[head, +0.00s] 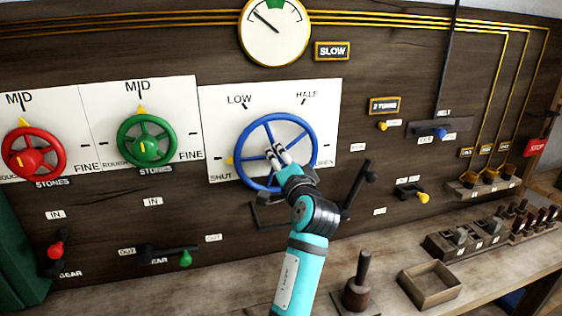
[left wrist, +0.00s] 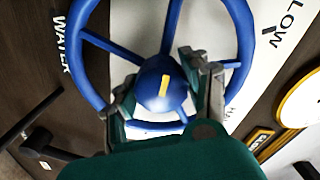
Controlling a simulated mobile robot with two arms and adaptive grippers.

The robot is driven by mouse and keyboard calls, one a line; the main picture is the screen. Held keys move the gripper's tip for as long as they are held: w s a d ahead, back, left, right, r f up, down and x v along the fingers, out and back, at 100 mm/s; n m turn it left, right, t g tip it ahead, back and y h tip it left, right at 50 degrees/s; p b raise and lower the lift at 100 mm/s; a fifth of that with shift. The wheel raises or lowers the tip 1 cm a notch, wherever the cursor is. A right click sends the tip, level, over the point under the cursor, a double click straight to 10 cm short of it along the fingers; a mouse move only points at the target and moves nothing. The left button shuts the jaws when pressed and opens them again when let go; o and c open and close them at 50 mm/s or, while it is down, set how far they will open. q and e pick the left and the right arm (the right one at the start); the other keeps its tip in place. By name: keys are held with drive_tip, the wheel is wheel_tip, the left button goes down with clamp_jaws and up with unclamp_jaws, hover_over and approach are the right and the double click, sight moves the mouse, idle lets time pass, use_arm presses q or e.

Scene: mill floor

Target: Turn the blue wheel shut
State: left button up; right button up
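The blue wheel (head: 247,180) is mounted on the white plate at the middle of the panel. The yellow pointer (head: 229,161) at its left rim is by the SHUT label. My left gripper (head: 277,155) is in front of the wheel's centre and covers the hub in the head view. In the left wrist view the blue hub (left wrist: 160,85), with a yellow mark, is between the two fingers of my left gripper (left wrist: 163,95). The fingers stand apart, one on each side of the hub. Firm contact is not clear. My right gripper is not in view.
A red wheel (head: 34,152) and a green wheel (head: 147,140) are to the left. A dark lever (head: 358,188) stands close right of the blue wheel. Below are a wooden ledge with an open tray (head: 430,286) and a dark wooden-handled tool (head: 359,285).

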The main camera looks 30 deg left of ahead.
use_arm(q)
drive_tip(key=o, duration=0.3)
drive_tip(key=shift+o, duration=0.2)
drive_tip(key=shift+r, duration=0.1)
wheel_tip(320, 180, up, 10)
drive_tip(key=shift+s+f, duration=0.1)
drive_tip(key=shift+f, duration=0.15)
drive_tip(key=shift+s+r, duration=0.1)
drive_tip(key=shift+r, duration=0.2)
drive_tip(key=shift+w+f, duration=0.2)
drive_tip(key=shift+w, duration=0.15)
drive_tip(key=shift+s, duration=0.1)
drive_tip(key=shift+s+r, duration=0.1)
